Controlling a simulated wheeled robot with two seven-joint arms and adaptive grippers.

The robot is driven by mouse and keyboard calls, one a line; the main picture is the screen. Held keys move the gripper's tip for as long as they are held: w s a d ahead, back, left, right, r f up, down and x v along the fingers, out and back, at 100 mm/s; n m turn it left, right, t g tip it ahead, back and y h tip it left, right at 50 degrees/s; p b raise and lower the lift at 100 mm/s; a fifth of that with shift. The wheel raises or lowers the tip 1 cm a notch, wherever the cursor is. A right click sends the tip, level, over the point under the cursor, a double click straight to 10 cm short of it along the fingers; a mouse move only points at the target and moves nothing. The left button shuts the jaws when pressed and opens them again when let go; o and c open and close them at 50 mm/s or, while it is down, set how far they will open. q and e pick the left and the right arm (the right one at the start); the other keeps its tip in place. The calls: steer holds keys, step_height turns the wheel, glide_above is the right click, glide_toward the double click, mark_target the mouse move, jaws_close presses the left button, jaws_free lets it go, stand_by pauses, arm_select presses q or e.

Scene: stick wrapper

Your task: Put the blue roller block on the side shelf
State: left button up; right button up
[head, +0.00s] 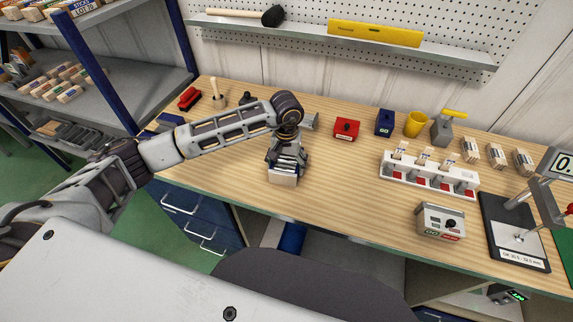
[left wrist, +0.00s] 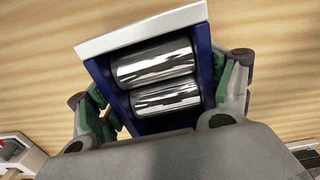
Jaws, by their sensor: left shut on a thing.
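The blue roller block (head: 287,166) is under my left gripper (head: 286,157), near the front edge of the workbench in the head view. In the left wrist view the block (left wrist: 118,92) shows blue sides, two shiny metal rollers and a pale end plate. My left gripper (left wrist: 165,100) is shut on it, with a green-padded finger on each side. I cannot tell whether the block touches the bench top. The side shelf (head: 125,98), grey with blue posts, stands at the left. My right gripper is not in view.
The wooden workbench (head: 345,190) holds a red block (head: 346,129), a dark blue block (head: 384,123), a yellow cup (head: 416,124) and a white rack (head: 428,176). Wooden blocks (head: 62,83) fill part of the side shelf. Its middle board has bare room at the right.

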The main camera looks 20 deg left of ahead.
arm_select(q)
steer(key=shift+r, duration=0.2)
step_height(320, 180, up, 10)
steer(key=b, duration=0.1)
steer(key=shift+b, duration=0.4)
steer(key=shift+f, duration=0.15)
stand_by(0.5)
steer(key=shift+m, duration=0.3)
steer(key=a+f, duration=0.2)
steer(key=w+a+f, duration=0.1)
steer(key=f, duration=0.1)
steer(key=a+f, duration=0.2)
steer(key=f, duration=0.1)
steer(key=shift+w+a+f, duration=0.1)
steer(key=shift+w+a, duration=0.1)
steer(key=shift+a, duration=0.15)
steer(key=shift+a+f, duration=0.3)
steer(key=shift+f, duration=0.05)
stand_by(0.4)
